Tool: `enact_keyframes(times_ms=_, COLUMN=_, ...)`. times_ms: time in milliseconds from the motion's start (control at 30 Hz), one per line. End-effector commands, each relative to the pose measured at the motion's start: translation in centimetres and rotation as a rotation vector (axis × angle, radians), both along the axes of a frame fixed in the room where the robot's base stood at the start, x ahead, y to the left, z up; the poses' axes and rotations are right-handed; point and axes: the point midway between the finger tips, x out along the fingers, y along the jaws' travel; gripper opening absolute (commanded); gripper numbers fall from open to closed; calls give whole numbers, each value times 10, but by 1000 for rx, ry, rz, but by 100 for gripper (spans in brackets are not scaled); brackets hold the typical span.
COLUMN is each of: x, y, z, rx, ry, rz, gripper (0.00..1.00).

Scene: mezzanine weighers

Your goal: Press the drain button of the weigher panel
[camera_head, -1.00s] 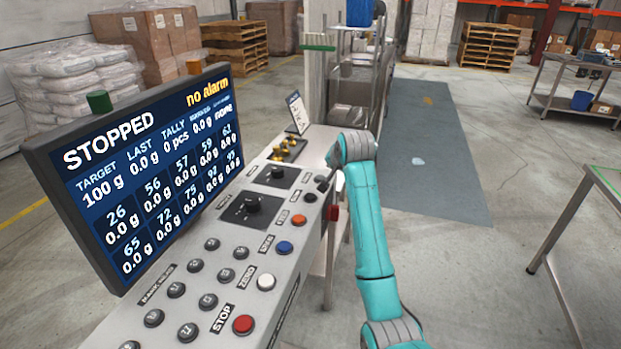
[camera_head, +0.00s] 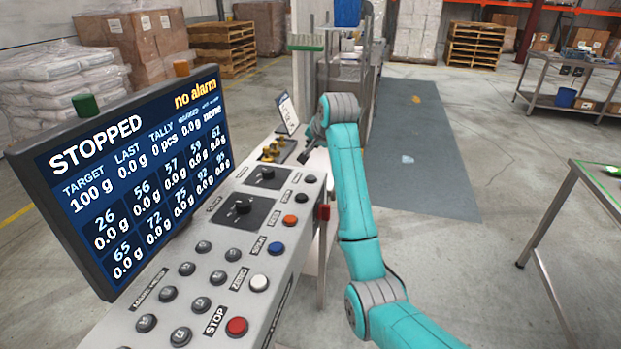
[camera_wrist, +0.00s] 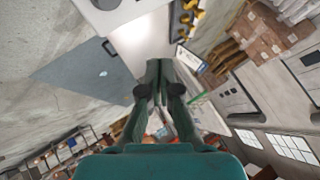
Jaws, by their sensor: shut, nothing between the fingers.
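The weigher panel (camera_head: 208,265) is a long grey sloped console with a dark screen (camera_head: 135,165) reading STOPPED and no alarm. Along its right edge run a red button (camera_head: 237,327) labelled STOP, a white one (camera_head: 259,283) labelled ZERO, a blue one (camera_head: 276,248), an orange one (camera_head: 290,221) and two black ones (camera_head: 302,198). The other labels are too small to read surely, so I cannot tell which button is drain. My gripper (camera_head: 305,153) is over the panel's far end, beyond the black buttons. In the wrist view my gripper (camera_wrist: 158,68) has its fingers together, empty.
A red part (camera_head: 324,212) is on the panel's right side. A metal table (camera_head: 590,190) stands at right, with open floor between.

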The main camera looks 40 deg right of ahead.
Motion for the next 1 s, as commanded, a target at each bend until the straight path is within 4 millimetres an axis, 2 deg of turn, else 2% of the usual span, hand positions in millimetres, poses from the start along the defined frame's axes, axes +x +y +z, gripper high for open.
enact_keyframes(times_ms=400, x=0, y=0, z=-52, rx=0, ry=1, rz=0, gripper=0)
enact_keyframes(times_ms=600, x=0, y=0, z=-70, rx=0, ry=0, rz=0, gripper=0)
enact_keyframes(times_ms=1000, x=0, y=0, z=-79, rx=0, ry=-1, rz=0, gripper=0)
